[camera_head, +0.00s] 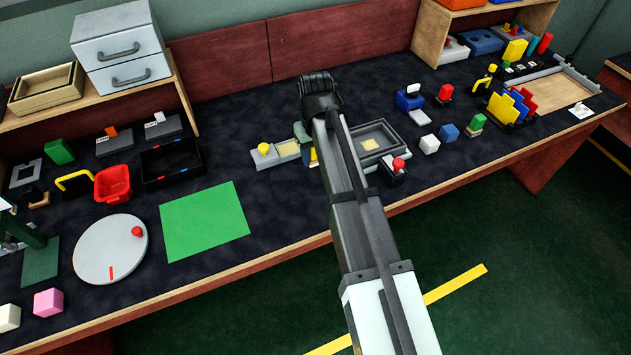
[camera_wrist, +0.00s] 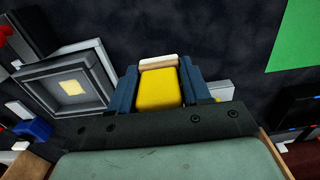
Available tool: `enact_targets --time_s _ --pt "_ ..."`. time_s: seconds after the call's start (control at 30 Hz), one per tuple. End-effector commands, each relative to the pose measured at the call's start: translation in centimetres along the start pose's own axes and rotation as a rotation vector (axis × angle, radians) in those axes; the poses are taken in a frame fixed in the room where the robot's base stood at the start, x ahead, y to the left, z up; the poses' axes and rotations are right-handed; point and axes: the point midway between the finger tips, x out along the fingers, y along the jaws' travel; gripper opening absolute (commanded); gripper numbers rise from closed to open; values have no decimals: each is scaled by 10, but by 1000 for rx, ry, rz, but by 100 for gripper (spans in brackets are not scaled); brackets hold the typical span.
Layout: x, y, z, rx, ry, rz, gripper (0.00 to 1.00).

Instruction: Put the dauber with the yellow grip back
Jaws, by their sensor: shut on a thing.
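The dauber's yellow grip (camera_wrist: 158,92) is between the two blue fingers of my gripper (camera_wrist: 160,85) in the wrist view, with a pale pad (camera_wrist: 158,63) at its end. In the head view my gripper (camera_head: 308,148) is over the middle of the bench, and a small part of the yellow grip (camera_head: 313,156) shows beside it. My arm hides most of the dauber there. I cannot tell whether the dauber touches anything below. A grey tray with a yellow square (camera_head: 397,133) is just right of my gripper; it also shows in the wrist view (camera_wrist: 98,92).
A light grey base (camera_head: 274,159) with a yellow ball (camera_head: 263,149) is close left of my gripper. A small dark block with a red knob (camera_head: 398,164) stands at the tray's front. A green mat (camera_head: 205,221) lies left. A black tray (camera_head: 172,162) is beyond it.

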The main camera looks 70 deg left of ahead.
Motion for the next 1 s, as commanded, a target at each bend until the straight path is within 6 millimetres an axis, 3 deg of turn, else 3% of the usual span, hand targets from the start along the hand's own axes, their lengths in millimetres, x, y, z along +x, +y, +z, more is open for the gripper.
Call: enact_targets --time_s 0.4,0.83,1.0 --pt "54 0 1 -5 -2 -1 12" --pt "94 0 0 -4 -2 -1 12" --pt "98 0 0 -4 0 0 12"
